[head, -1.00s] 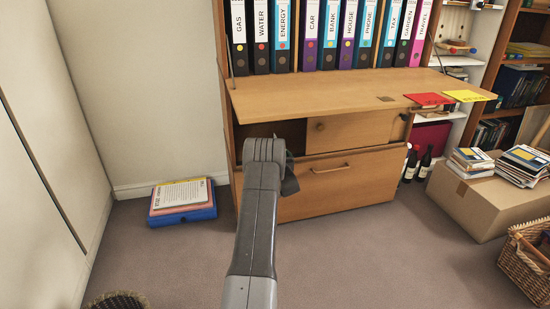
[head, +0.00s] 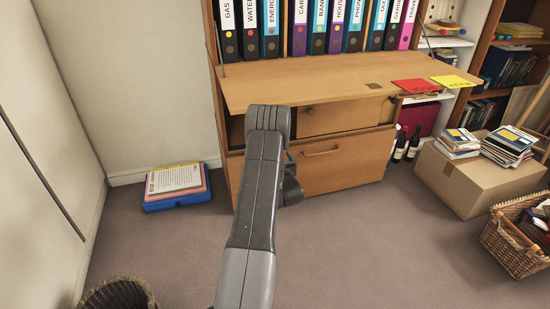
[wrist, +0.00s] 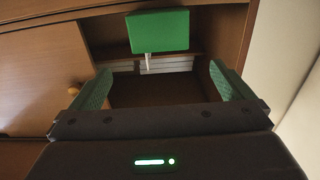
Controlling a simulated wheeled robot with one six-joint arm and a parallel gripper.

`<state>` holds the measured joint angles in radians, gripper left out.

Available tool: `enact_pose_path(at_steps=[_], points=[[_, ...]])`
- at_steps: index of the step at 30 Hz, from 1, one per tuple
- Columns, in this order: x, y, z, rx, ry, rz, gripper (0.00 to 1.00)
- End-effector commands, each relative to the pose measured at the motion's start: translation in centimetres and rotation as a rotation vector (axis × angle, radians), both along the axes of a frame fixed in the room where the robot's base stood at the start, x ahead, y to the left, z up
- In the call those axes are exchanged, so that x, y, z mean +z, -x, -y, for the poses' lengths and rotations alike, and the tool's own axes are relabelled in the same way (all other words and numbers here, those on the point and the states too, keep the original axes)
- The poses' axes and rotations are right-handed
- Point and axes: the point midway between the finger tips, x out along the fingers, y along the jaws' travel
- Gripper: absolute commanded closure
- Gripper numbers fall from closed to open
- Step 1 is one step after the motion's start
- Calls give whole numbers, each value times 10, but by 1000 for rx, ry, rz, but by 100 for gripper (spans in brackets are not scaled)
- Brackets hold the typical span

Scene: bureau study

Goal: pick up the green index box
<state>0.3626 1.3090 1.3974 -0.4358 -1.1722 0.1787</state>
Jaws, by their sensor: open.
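The green index box (wrist: 158,31) shows in the wrist view as a plain green block with a small white piece at its edge. It is in an open wooden compartment, beyond my fingertips and between their lines. My gripper (wrist: 162,78) is open and empty, its green-padded fingers spread to either side, apart from the box. In the head view my arm covers the open compartment at the bureau's left, so the box and the fingers are hidden there.
The bureau's lowered flap (head: 320,82) overhangs the compartment. A sliding door with a round knob (wrist: 73,91) stands beside it. A blue box with papers (head: 178,202) lies on the floor at left. A cardboard box (head: 470,180) and wicker basket (head: 515,243) stand at right.

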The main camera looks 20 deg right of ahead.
Motion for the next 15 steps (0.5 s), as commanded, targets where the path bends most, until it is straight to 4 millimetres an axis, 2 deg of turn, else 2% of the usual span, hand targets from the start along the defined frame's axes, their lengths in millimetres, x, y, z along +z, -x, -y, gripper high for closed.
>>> enact_pose_path(at_steps=[11, 15], points=[[0, 2, 0, 0, 0, 0, 0], [5, -13, 1, 1, 0, 1, 0]])
